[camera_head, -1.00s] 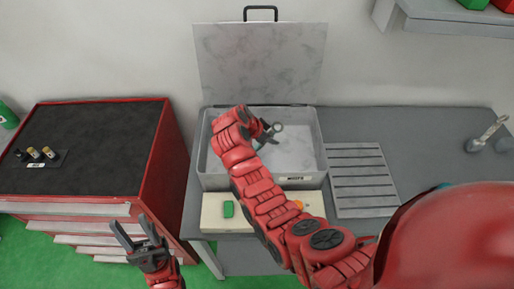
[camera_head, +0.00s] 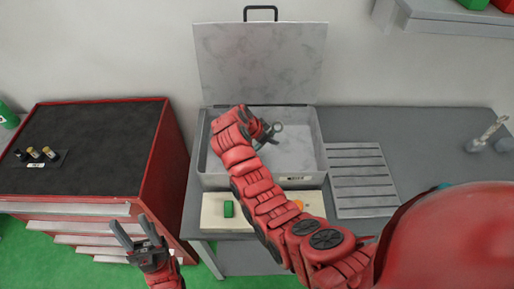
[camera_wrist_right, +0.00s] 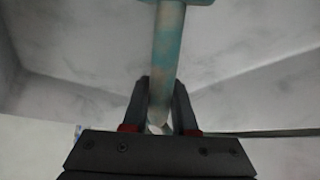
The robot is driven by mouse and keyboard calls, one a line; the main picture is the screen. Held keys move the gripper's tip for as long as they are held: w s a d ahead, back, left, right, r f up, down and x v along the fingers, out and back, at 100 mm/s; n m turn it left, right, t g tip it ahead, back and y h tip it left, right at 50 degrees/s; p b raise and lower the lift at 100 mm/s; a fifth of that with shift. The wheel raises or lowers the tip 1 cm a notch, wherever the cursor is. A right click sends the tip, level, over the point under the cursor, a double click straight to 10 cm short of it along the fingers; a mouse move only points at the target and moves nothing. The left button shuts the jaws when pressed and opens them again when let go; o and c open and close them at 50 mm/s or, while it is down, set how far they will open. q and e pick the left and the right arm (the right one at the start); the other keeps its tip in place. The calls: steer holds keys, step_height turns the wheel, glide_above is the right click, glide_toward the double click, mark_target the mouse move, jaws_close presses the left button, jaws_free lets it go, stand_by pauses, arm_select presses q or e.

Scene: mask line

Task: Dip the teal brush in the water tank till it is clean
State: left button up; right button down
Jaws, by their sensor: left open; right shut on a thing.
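The grey water tank (camera_head: 321,150) stands on the bench with its lid (camera_head: 262,60) raised behind it. My right arm reaches over the tank, and my right gripper (camera_head: 269,131) is inside its outline. In the right wrist view this gripper (camera_wrist_right: 160,95) is shut on the teal brush (camera_wrist_right: 168,45). The brush's handle there is teal with pale brownish patches, and a wider teal part shows at the top edge. Its bristles are hidden, and I cannot tell the water level. My left gripper (camera_head: 131,224) is open and empty, in front of the red cabinet.
A pale box (camera_head: 210,212) with a green button and an orange button sits before the tank. A slatted grey rack (camera_head: 362,180) lies to its right. The red tool cabinet (camera_head: 165,160) stands left, with small bottles on top. A shelf (camera_head: 450,18) hangs upper right.

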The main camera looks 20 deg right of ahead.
mark_target(272, 131)
steer(key=shift+r+p, duration=0.55)
steer(key=shift+r, duration=3.45)
step_height(272, 131, up, 2)
steer(key=shift+r+p, duration=0.2)
steer(key=shift+p, duration=0.6)
step_height(272, 131, up, 5)
steer(key=p, duration=0.5)
steer(key=shift+r, duration=0.1)
steer(key=shift+r+p, duration=1.1)
steer(key=shift+r, duration=0.85)
